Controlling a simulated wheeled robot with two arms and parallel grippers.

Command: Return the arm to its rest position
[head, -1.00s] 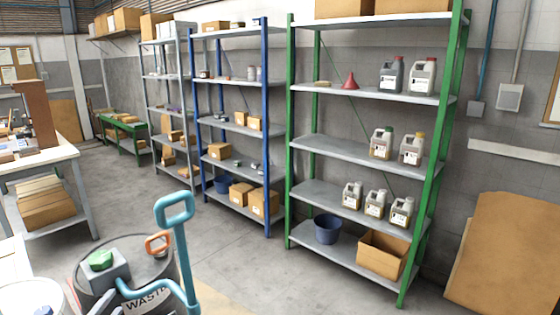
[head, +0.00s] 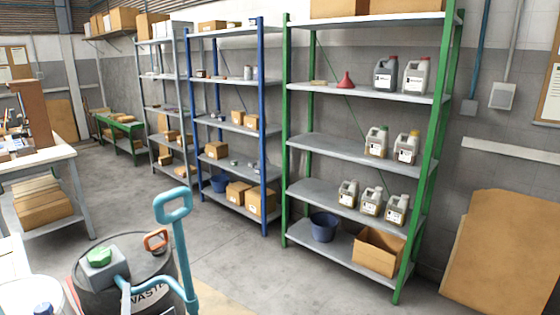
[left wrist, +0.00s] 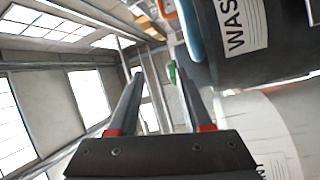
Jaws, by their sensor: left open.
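My left gripper (left wrist: 157,75) shows in the left wrist view, its two dark fingers with red bands spread apart and nothing between them. It is beside the dark waste drum (left wrist: 265,65), which fills the upper right of that view. In the head view I cannot make out the left gripper clearly at the bottom left. The drum (head: 150,268) there has a grey block with a green top (head: 100,256) and an orange handle (head: 155,241) on it. My right gripper is not in view.
A light blue handle (head: 183,245) rises beside the drum. A pale labelled container (left wrist: 262,125) is close to my left gripper. A workbench (head: 60,153) stands at the left. Green (head: 350,188) and blue (head: 235,128) shelves line the wall. The floor between is clear.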

